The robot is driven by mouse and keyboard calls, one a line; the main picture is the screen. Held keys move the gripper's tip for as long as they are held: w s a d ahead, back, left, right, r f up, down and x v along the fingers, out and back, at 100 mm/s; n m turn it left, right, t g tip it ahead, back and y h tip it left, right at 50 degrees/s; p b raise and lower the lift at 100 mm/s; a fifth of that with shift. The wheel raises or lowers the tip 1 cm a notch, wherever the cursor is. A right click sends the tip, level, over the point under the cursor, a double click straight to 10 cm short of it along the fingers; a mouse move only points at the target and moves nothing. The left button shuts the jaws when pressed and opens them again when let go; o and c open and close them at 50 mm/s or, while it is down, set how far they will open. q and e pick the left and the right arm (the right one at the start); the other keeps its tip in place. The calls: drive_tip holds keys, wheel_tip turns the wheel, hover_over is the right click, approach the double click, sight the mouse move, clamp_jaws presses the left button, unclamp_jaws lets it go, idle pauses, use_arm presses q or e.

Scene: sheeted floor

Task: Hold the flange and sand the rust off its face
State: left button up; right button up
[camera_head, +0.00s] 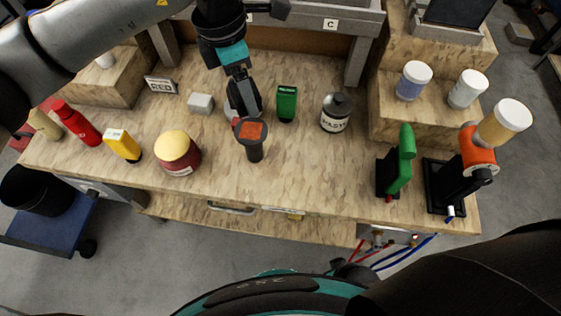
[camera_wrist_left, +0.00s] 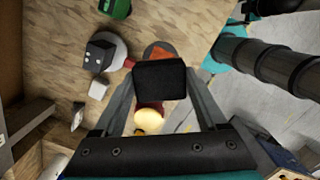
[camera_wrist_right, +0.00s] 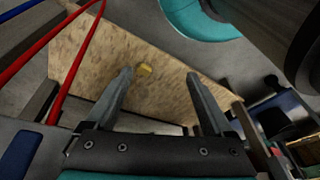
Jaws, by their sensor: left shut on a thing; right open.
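The flange (camera_head: 245,128) is a dark disc with an orange-red rust patch on its face and a dark stub below it. It is over the middle of the bench. My left gripper (camera_head: 245,112) is shut on it. The left wrist view shows a black block between the fingertips (camera_wrist_left: 160,80), with the orange-brown face (camera_wrist_left: 162,52) partly hidden behind it. My right gripper (camera_wrist_right: 160,80) is open and empty in the right wrist view. It is outside the head view. A green tool (camera_head: 404,158) and an orange tool (camera_head: 476,150) stand in black holders at right.
Capped jars (camera_head: 414,80) stand on the right step. The bench's front middle strip is clear.

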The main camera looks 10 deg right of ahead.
drive_tip(key=w+a+r+n+t+y, duration=0.1)
drive_tip(key=w+a+r+y, duration=0.15)
drive_tip(key=a+r, duration=0.45)
drive_tip(key=w+a+r+n+t+y, duration=0.1)
drive_tip(key=w+a+r+y, duration=0.2)
drive_tip(key=r, duration=0.8)
drive_tip(key=w+a+r+n+t+y, duration=0.15)
drive_tip(key=w+a+r, duration=0.3)
drive_tip(key=r, duration=0.45)
drive_tip(key=t+h, duration=0.2)
drive_tip(key=t, duration=0.4)
approach(258, 148)
drive_tip(key=shift+w+a+r+g, duration=0.1)
drive_tip(key=shift+w+a+g, duration=0.1)
drive_tip(key=shift+g, duration=0.05)
drive_tip(key=x, duration=1.2)
drive_tip(key=shift+w+d, duration=0.1)
drive_tip(key=shift+d, duration=0.1)
drive_tip(key=shift+c, duration=0.4)
drive_tip(key=shift+h, duration=0.3)
clamp_jaws()
